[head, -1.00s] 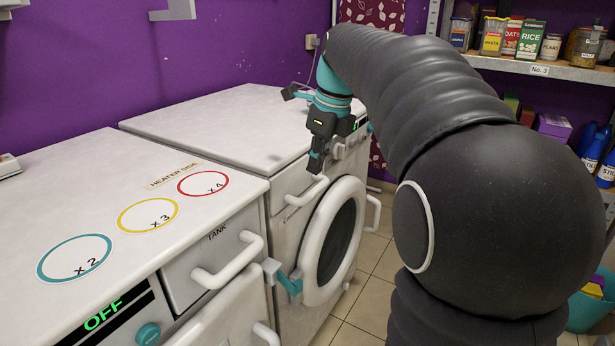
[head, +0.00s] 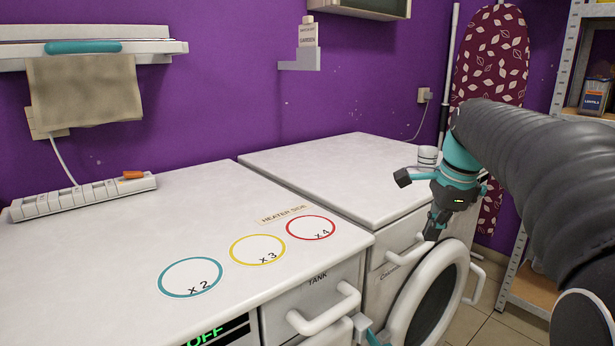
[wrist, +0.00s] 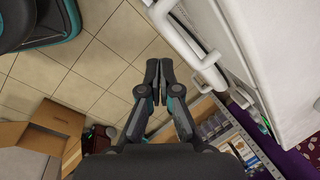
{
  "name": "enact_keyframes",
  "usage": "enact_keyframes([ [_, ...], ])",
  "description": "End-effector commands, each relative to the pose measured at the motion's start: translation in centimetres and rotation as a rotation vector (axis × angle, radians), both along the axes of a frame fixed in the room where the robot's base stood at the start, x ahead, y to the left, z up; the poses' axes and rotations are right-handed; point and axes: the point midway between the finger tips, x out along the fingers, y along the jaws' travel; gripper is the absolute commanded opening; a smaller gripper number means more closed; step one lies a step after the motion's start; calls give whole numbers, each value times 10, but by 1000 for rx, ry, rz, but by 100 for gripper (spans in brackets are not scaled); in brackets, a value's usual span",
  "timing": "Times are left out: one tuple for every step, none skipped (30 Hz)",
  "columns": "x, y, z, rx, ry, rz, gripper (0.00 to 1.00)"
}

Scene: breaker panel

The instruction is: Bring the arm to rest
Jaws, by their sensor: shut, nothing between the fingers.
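My gripper (head: 432,236) hangs fingers-down in front of the white front-loading machine, beside its round door (head: 437,305) and close to the front edge of the machine's top. I cannot tell from the head view whether it touches the machine. My black ribbed arm reaches in from the right. In the wrist view the two fingers of my gripper (wrist: 159,76) are together and hold nothing, with tiled floor beyond them.
A counter (head: 120,270) with blue, yellow and red rings stands at left. A power strip (head: 85,196) lies at its back. A shelf rack (head: 575,110) and ironing board (head: 490,60) stand at right. The wrist view shows a cardboard box (wrist: 30,140) on the floor.

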Motion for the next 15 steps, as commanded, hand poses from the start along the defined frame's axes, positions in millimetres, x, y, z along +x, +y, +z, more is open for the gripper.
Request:
enact_keyframes([
  [-7,1,-8,-32,-12,95,0],
  [-11,2,-13,-53,-18,157,0],
  [-16,4,-19,-83,-29,240,0],
  [-21,5,-23,-105,-35,302,0],
  [-26,7,-28,-128,-43,366,0],
  [-34,10,-34,-159,-54,451,0],
  [-40,12,-38,-182,-60,516,0],
  [-46,14,-43,-206,-67,581,0],
  [-56,17,-49,-241,-77,670,0],
  [-63,21,-54,-266,-84,737,0],
  [-72,24,-58,-292,-91,805,0],
  [-83,28,-65,-327,-101,894,0],
  [-93,32,-71,-356,-109,963,0],
  [-103,36,-76,-384,-115,1034,0],
  [-116,40,-84,-419,-124,1117,0],
])
